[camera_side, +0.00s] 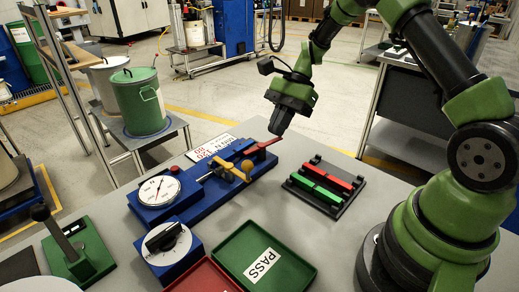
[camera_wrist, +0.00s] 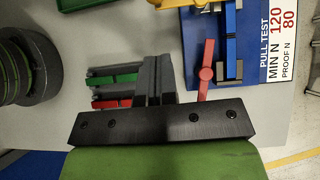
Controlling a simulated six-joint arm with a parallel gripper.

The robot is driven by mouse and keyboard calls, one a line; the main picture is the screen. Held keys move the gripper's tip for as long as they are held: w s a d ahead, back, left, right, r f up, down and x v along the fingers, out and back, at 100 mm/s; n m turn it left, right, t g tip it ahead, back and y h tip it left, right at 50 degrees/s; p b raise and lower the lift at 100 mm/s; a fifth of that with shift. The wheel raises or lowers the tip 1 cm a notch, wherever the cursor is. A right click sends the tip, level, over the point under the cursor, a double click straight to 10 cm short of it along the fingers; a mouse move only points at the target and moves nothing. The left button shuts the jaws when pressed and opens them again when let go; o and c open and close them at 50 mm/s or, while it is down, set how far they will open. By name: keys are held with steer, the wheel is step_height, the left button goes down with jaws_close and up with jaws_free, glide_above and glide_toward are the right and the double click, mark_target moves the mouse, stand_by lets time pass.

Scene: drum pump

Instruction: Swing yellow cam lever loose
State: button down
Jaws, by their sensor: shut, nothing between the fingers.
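The yellow cam lever (camera_side: 232,169) lies across the middle of the blue pull-test fixture (camera_side: 190,188) in the side view, near a wooden-coloured round knob. In the wrist view only a bit of yellow (camera_wrist: 172,3) shows at the top edge. A red lever (camera_side: 263,145) sits at the fixture's far right end; it also shows in the wrist view (camera_wrist: 208,73). My gripper (camera_side: 278,126) is shut and empty. It is above the fixture's red-lever end, apart from the yellow lever.
A dial gauge (camera_side: 159,190) stands at the fixture's left end. A black rack (camera_side: 326,186) with red and green bars is to the right. A green PASS tray (camera_side: 265,258) and a red tray (camera_side: 205,276) lie in front. Bare table separates the rack and fixture.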

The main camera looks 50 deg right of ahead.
mark_target(252, 163)
steer(key=a+f, duration=0.3)
steer(key=a, duration=0.3)
steer(key=shift+f, duration=0.2)
steer(key=shift+s+a+m+t, duration=0.3)
steer(key=shift+a+m+t, duration=0.2)
steer(key=shift+m, duration=0.2)
steer(key=shift+s+a+m+t+h, duration=0.15)
steer(key=shift+a+m+t, duration=0.2)
steer(key=shift+m, duration=0.2)
steer(key=shift+s+a+m+t+h, duration=0.15)
steer(key=shift+a+m+t, duration=0.2)
steer(key=shift+m, duration=0.2)
steer(key=w+a+m+t+h, duration=0.1)
steer(key=w+a+m+t, duration=0.1)
steer(key=a, duration=0.4)
steer(key=shift+w+a+m, duration=0.3)
steer(key=shift+m, duration=0.6)
steer(key=shift+w, duration=0.15)
